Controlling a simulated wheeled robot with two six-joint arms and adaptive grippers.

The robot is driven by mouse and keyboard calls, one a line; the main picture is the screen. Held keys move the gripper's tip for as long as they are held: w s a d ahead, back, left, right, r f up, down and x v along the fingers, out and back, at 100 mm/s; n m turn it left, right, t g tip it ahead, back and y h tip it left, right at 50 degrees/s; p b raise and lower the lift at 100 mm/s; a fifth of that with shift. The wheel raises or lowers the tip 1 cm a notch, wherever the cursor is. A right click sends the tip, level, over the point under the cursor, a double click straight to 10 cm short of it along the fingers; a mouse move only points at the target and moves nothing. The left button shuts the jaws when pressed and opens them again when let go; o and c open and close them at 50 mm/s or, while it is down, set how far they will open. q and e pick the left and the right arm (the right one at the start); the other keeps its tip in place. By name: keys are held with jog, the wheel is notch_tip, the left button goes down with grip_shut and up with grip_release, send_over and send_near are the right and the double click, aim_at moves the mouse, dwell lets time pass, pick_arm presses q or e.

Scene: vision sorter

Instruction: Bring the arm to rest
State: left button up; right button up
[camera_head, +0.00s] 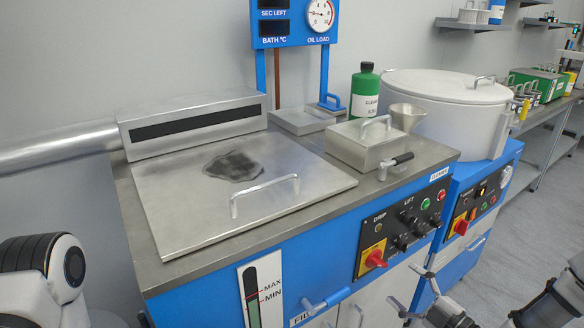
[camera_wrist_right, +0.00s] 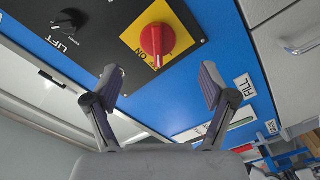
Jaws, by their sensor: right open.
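My right gripper (camera_head: 412,290) is at the lower right of the head view, in front of the blue machine's front. In the right wrist view its two fingers (camera_wrist_right: 158,82) stand wide apart with nothing between them. Beyond them are a red rotary switch (camera_wrist_right: 155,42) on a yellow plate and the blue panel. The same red switch (camera_head: 374,259) shows in the head view, left of the gripper. No contact with the panel is visible. My left arm shows as a white and black link at the lower left edge; its gripper is not in view.
The blue machine (camera_head: 310,240) has a closed metal lid (camera_head: 180,205) with a raised handle. A small metal box (camera_head: 350,150), a funnel (camera_head: 407,116) and a green bottle (camera_head: 365,90) stand on top. A round white drum (camera_head: 440,105) is behind right. Open floor (camera_head: 510,240) lies at right.

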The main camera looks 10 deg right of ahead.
jog(key=s+a+f+n+g+y, duration=0.25)
jog(key=a+f+g, duration=0.25)
jog(key=a+f, duration=0.45)
jog(key=s+a+f+m+g+h, duration=0.2)
jog(key=s+f+m+g+h, duration=0.15)
jog(key=s+f, duration=0.35)
jog(key=s+a+f+m+g+h, duration=0.3)
jog(key=s+f+m+g, duration=0.15)
jog(key=s, duration=0.45)
jog(key=s+d+m+g+h, duration=0.3)
jog(key=s+d+m+g, duration=0.15)
jog(key=s+m, duration=0.35)
notch_tip(320, 180, up, 15)
jog(key=w+m+p, duration=0.1)
jog(key=p, duration=1.4)
jog(key=shift+w+m+t, duration=0.3)
jog(key=shift+m+t, duration=0.05)
jog(key=shift+t, duration=0.1)
jog(key=shift+d, duration=0.1)
